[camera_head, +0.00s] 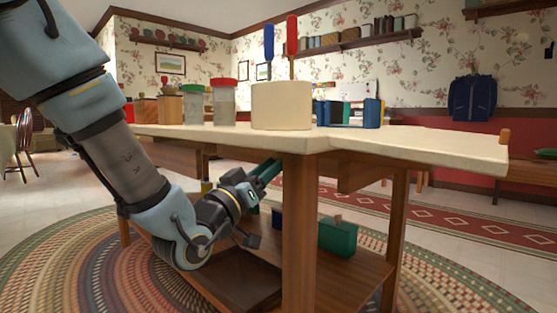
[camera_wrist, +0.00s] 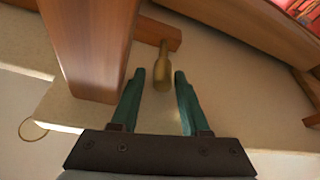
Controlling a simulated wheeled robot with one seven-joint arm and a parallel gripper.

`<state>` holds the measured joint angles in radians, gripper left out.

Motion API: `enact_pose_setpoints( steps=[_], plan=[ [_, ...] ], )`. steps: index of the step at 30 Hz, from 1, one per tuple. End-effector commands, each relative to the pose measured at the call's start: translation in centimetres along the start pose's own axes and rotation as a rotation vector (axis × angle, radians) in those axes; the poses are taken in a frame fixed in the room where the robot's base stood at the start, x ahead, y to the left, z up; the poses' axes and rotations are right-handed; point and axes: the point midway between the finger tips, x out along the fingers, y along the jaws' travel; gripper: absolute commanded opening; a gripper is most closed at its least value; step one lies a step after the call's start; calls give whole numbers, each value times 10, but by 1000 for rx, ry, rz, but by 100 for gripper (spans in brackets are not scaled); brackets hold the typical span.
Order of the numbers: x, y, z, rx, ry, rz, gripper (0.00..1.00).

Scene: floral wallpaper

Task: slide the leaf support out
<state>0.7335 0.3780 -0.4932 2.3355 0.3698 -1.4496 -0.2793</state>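A wooden bar with a brass-coloured pull, which looks like the leaf support, shows in the wrist view; the pull (camera_wrist: 163,72) points back toward my gripper (camera_wrist: 160,77). The bar (camera_wrist: 165,33) runs beside a thick wooden table leg (camera_wrist: 88,45). My gripper's two green fingers are open, one on each side of the pull, with visible gaps, so they do not seem to grip it. In the head view my gripper (camera_head: 265,173) is under the pale tabletop (camera_head: 400,142), left of the front leg (camera_head: 299,235). The pull is hidden there.
A lower shelf (camera_head: 355,275) holds a green box (camera_head: 338,237). On the tabletop stand a cream holder (camera_head: 281,105) with a blue and a red handled tool, jars (camera_head: 224,102) and a blue rack (camera_head: 350,113). The front leg stands close beside my gripper.

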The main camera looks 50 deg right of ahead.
Motion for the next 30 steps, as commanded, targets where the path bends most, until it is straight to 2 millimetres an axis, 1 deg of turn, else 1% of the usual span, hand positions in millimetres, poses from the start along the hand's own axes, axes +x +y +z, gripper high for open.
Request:
enact_pose_setpoints(
  steps=[8, 9, 10, 19, 30],
  plan=[
    [-63, 1, -1, -3, -6, -3, 44],
    [-70, 0, 3, 1, -1, 0, 44],
    [-72, -1, 5, 3, 1, 2, 44],
    [-88, 0, 4, 1, -1, 2, 44],
    [-91, 1, 0, -2, -3, 1, 44]
  ],
)
